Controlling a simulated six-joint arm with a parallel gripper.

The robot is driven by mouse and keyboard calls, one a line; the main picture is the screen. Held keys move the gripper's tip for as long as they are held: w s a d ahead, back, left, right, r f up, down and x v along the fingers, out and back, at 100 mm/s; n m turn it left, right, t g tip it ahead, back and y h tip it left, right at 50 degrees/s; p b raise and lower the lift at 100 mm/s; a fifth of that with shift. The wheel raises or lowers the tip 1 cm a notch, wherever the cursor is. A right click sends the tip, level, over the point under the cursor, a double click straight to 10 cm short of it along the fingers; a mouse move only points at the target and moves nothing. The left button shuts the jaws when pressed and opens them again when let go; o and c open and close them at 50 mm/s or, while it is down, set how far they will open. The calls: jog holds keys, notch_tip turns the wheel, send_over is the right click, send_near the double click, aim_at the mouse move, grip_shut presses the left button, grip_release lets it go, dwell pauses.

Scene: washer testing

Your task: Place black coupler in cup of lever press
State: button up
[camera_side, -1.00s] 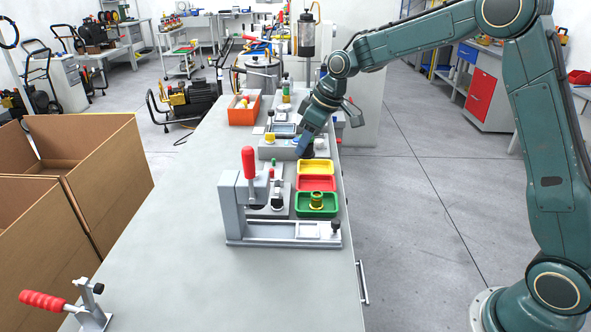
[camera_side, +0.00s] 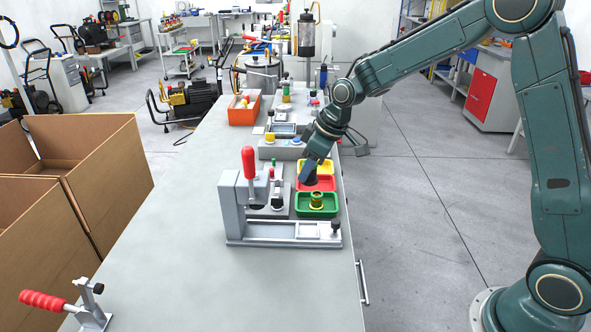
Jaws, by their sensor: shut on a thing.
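My gripper (camera_side: 309,174) points down over the red tray, near its left side. A small black piece, apparently the black coupler (camera_side: 311,181), shows at its tip, and the gripper is shut on it. The fingers are too small to make out clearly. The lever press (camera_side: 233,207) stands nearer the camera and to the left, with an upright red handle (camera_side: 249,163) and a long grey base. My gripper is apart from the press, behind and right of its head. I cannot make out the cup clearly.
A yellow tray (camera_side: 326,167), a red tray (camera_side: 328,184) and a green tray (camera_side: 332,208) stand in a row. A brass-coloured fitting (camera_side: 317,200) is in the green one. An orange bin (camera_side: 240,117) stands farther back. The front of the bench (camera_side: 210,285) is mostly clear.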

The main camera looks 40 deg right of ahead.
notch_tip(320, 180, down, 16)
jog(key=shift+r, duration=0.1)
dwell(0.8)
jog(key=o, duration=1.1)
jog(key=shift+f, duration=0.2)
jog(key=shift+r, duration=0.15)
jog(key=v, duration=1.2)
jog(key=shift+s, duration=0.15)
